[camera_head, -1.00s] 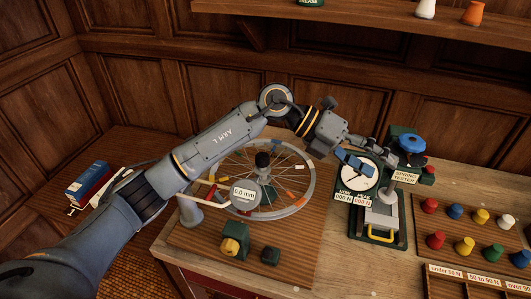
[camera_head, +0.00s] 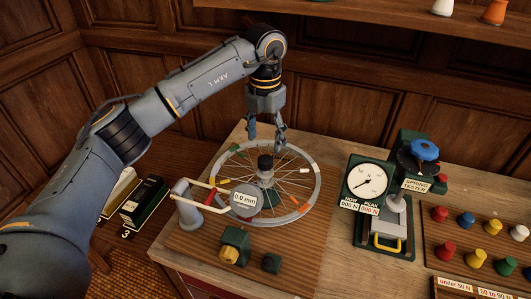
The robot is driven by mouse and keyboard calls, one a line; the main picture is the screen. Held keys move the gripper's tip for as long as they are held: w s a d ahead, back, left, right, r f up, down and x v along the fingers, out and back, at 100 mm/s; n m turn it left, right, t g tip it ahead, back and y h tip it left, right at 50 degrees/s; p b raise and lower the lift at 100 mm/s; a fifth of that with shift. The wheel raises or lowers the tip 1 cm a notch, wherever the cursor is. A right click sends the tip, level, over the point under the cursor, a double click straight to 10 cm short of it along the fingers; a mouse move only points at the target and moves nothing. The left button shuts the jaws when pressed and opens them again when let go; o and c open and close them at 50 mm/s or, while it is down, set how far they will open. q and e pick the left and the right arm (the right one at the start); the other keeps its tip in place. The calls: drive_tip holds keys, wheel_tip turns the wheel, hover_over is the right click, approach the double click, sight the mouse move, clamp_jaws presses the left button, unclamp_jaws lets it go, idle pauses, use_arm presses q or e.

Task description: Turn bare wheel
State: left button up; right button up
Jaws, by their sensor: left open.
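My left gripper (camera_head: 266,144) points down above the far part of the wheel, near the hub. It is open and empty, with its fingers apart; whether a fingertip touches the wheel I cannot tell. A gauge (camera_head: 243,200) reading 0.0 mm stands at the wheel's near left rim on a grey post. My right gripper is not in view.
A spring tester (camera_head: 368,180) with a dial and blue knob stands right of the wheel. Several coloured pegs (camera_head: 466,219) stand on a board farther right. A green block with a yellow knob (camera_head: 235,246) and a small dark block (camera_head: 271,263) lie in front.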

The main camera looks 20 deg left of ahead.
sight(265, 158)
use_arm(q)
wheel_tip(265, 158, down, 6)
drive_tip(key=shift+r+p, duration=0.1)
drive_tip(key=shift+p, duration=0.65)
drive_tip(key=shift+f, duration=0.7)
clamp_jaws()
